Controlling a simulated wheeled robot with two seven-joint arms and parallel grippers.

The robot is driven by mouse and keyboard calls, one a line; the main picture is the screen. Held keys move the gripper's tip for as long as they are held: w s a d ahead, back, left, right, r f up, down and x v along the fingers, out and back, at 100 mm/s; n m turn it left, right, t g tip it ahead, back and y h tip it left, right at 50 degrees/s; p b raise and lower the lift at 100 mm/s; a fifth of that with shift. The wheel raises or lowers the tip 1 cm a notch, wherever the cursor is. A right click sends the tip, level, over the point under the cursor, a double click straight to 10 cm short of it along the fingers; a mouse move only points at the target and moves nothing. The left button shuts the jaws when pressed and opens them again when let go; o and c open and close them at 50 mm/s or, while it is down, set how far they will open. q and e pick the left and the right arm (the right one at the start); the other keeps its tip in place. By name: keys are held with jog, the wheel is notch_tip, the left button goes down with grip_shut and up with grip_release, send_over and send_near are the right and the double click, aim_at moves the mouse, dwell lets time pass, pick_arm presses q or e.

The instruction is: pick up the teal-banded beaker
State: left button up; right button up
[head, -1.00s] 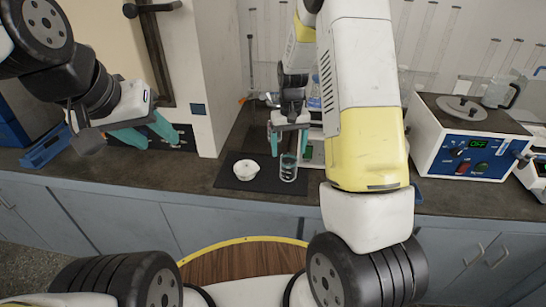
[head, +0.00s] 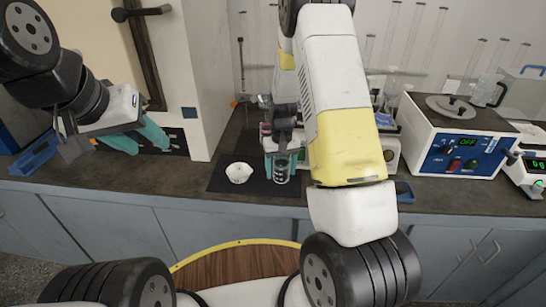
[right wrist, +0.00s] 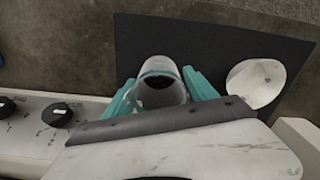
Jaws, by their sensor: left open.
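The teal-banded beaker (head: 281,175) is clear glass and stands upright on a black mat (head: 225,187). In the right wrist view the beaker (right wrist: 160,82) shows a teal band near its far edge and something dark inside. My right gripper (head: 281,163) is at the beaker, with one teal finger on each side. In the right wrist view its fingers (right wrist: 159,80) flank the beaker closely; whether both touch the glass is unclear. My left gripper (head: 148,140) is open and empty, over the counter at the left, far from the beaker.
A white bowl (head: 239,172) sits on the mat just left of the beaker. A blue-and-white control box (head: 455,140) reading OFF stands at the right. A wall corner (head: 192,90) stands behind the left gripper.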

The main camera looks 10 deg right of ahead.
jog(key=c, duration=1.1)
jog(key=shift+r, duration=0.15)
